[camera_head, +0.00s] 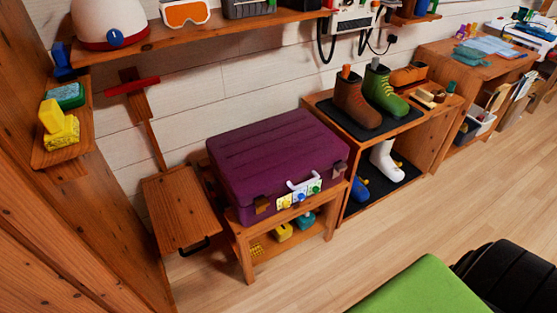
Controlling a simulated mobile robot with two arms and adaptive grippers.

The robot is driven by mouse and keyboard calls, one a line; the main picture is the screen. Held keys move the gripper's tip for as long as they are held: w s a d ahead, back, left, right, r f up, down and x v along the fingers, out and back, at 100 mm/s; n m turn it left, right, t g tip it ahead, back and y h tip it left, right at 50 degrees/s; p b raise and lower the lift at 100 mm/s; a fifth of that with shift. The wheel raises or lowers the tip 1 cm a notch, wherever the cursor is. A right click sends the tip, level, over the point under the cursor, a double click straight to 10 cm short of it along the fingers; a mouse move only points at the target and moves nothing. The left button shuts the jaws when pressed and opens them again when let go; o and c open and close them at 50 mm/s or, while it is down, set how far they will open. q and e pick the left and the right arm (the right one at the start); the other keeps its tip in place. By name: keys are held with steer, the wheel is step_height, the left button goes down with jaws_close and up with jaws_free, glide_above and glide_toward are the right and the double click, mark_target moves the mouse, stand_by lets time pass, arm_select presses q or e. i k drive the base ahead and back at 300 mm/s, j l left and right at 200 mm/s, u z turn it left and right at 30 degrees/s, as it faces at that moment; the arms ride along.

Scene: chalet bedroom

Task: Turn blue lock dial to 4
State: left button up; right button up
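A purple suitcase (270,152) lies shut on a low wooden bench (240,232) against the wall. On its front, below a white handle (303,184), are small pale plates with coloured dials. The blue lock dial (301,197) is the middle one, between a yellow dial (286,202) on the left and a green dial (315,189) on the right. The dials are too small for me to read a number or pointer position. Neither of my grippers is in view.
A shoe rack (335,196) with boots stands right of the suitcase. A small wooden stand (180,210) is to its left. A green surface (425,290) and a black ribbed object (510,275) fill the bottom right. Floor (400,240) before the rack is clear.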

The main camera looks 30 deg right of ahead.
mark_target(301, 197)
steer(key=z, duration=1.2)
steer(key=l+u, duration=0.1)
steer(key=u, duration=0.4)
